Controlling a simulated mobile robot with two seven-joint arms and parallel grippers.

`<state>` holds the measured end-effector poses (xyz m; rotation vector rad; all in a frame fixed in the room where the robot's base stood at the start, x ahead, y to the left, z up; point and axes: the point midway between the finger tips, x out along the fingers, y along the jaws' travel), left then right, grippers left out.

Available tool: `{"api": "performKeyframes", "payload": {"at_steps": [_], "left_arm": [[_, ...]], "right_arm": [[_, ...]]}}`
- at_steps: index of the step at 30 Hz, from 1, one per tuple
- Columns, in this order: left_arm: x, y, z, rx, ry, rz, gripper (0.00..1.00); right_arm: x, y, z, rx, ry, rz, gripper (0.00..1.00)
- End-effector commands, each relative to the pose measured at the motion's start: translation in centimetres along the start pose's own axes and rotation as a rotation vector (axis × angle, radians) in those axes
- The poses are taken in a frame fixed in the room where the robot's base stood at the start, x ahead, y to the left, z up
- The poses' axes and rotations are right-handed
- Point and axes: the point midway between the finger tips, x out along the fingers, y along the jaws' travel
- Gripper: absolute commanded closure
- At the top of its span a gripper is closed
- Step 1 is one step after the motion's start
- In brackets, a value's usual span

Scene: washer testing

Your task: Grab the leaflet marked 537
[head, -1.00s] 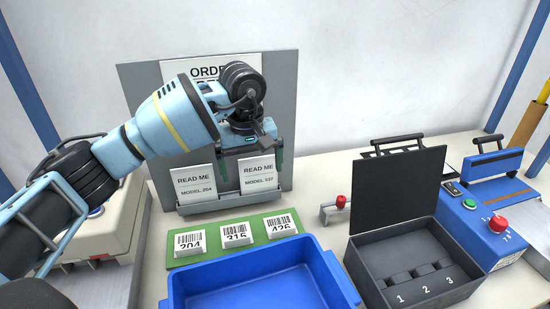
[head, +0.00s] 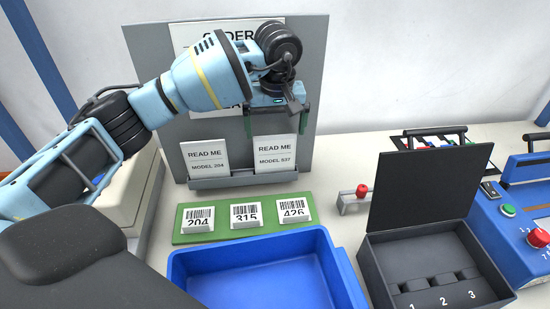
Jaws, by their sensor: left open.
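The leaflet marked 537 (head: 274,156) is a white card reading "READ ME MODEL 537". It stands upright in the right part of the ledge of a grey board. The leaflet marked 204 (head: 206,158) stands to its left, apart from it. My left gripper (head: 275,125) is open, with its green-tipped fingers pointing down just above the 537 leaflet. The fingers are spread about as wide as the card, near its top edge. I cannot tell whether they touch it. My right gripper is out of view.
The grey board (head: 311,90) carries a partly hidden order sheet. A green strip (head: 185,237) holds tags 204, 315 and 426. A blue bin (head: 345,280) is in front. A black open-lidded box (head: 375,250) and a blue control unit (head: 490,215) stand right.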

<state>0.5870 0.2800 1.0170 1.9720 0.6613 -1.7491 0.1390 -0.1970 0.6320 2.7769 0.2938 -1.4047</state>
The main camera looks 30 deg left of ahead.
Motion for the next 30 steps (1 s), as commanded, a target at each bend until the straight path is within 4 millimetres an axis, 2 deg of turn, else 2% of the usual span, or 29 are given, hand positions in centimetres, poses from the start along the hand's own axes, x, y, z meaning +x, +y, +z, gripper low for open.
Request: {"api": "performKeyframes", "payload": {"at_steps": [12,21,30], "left_arm": [[4.6,-0.1,-0.2,-0.001,0.000,0.001,0.00],[5.1,-0.1,-0.2,0.000,0.001,0.001,0.00],[5.1,-0.1,-0.2,0.000,0.001,0.001,0.38]], "right_arm": [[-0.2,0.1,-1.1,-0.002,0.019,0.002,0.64],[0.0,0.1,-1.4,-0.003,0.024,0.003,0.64],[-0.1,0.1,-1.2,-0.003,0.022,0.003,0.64]]}}
